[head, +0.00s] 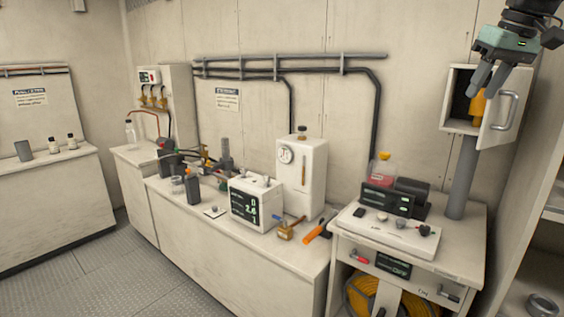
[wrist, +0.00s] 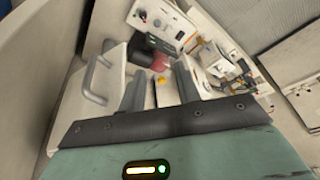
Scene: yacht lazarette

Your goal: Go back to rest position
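My gripper (head: 484,88) is raised at the upper right of the head view, in front of the top of a small open wall cabinet (head: 458,101). Its fingers point down. A small orange patch (wrist: 161,80) shows beyond the gap in the wrist view.
The cabinet door (head: 500,120) with its curved handle (wrist: 93,80) stands open close to my gripper. Below are a grey post (head: 463,178) and a cart with instruments (head: 408,240). A long white counter (head: 225,232) holds several devices. The floor (head: 90,270) at left is clear.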

